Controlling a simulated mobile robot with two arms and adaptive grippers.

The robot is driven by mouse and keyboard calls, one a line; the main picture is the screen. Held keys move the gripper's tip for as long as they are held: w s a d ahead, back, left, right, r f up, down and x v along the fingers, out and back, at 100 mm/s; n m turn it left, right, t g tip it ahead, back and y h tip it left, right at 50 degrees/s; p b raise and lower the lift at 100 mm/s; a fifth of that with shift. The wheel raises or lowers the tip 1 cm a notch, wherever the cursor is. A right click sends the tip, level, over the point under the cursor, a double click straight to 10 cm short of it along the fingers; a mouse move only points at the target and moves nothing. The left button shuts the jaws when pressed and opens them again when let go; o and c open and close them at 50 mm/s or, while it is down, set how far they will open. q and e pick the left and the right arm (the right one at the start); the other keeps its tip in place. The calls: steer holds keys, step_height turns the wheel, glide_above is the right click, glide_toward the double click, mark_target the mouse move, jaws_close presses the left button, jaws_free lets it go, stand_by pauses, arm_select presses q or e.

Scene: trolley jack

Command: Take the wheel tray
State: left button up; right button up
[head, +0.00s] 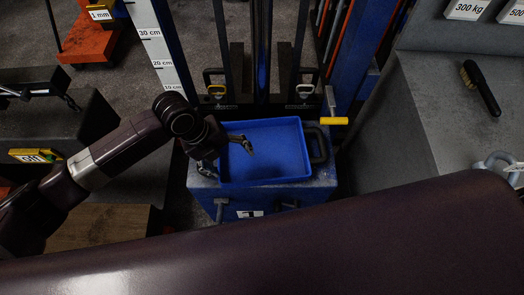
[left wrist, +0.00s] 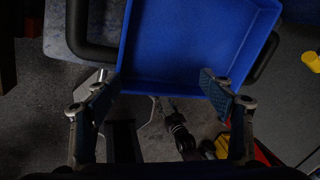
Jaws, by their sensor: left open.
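The blue wheel tray (head: 275,150) is a shallow, empty rectangular tray on top of a blue block in the middle of the head view. A black handle (head: 319,146) shows at its right side. My left gripper (head: 228,157) is open at the tray's left side, with one finger over the tray and the other outside it. In the left wrist view the tray (left wrist: 185,45) fills the upper middle, and the open fingers (left wrist: 160,88) are spread at its near edge. Whether they touch it, I cannot tell. My right gripper is not in view.
The blue block (head: 300,197) stands before dark uprights, with a yellow-handled lever (head: 334,120) at the right. A grey bench with a brush (head: 480,88) is at the right. A dark stepped block (head: 45,120) stands at the left.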

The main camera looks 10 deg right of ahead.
arm_select(q)
steer(key=w+a+m+y, duration=0.1)
steer(key=w+a+m, duration=0.3)
steer(key=w+a, duration=0.3)
steer(key=shift+y, duration=0.3)
steer(key=f, duration=0.7)
steer(key=shift+s+p, duration=0.4)
steer(key=shift+r, duration=0.1)
steer(key=c, duration=1.7)
steer(key=shift+c, duration=1.2)
steer(key=shift+r, duration=0.1)
